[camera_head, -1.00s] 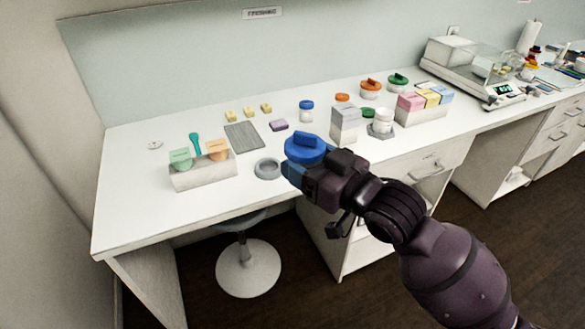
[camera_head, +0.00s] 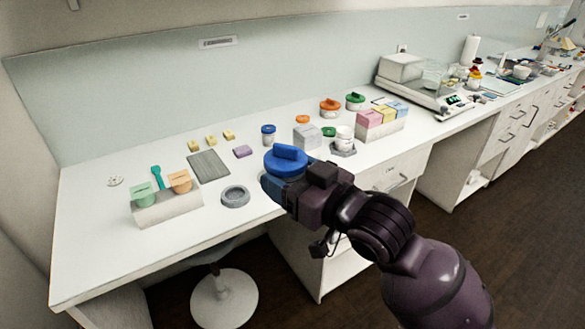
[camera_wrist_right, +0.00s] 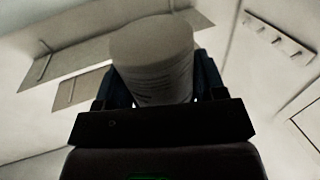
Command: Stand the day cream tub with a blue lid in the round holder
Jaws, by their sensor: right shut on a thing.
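The day cream tub with a blue lid (camera_head: 285,158) is held in my right gripper (camera_head: 280,184), which is shut on it. The blue lid with its raised bar faces up in the head view, and the gripper hides most of the tub's body. In the right wrist view the pale, printed tub body (camera_wrist_right: 153,62) fills the space between the fingers (camera_wrist_right: 155,92). The round holder (camera_head: 235,195) is a grey ring on the white desk, to the left of the tub and apart from it. It looks empty. My left gripper is not in view.
A grey mat (camera_head: 208,166) and a smaller blue-lidded jar (camera_head: 268,135) lie behind. A white box (camera_head: 307,137) and a rack of coloured boxes (camera_head: 380,127) are to the right. The desk around the holder is clear.

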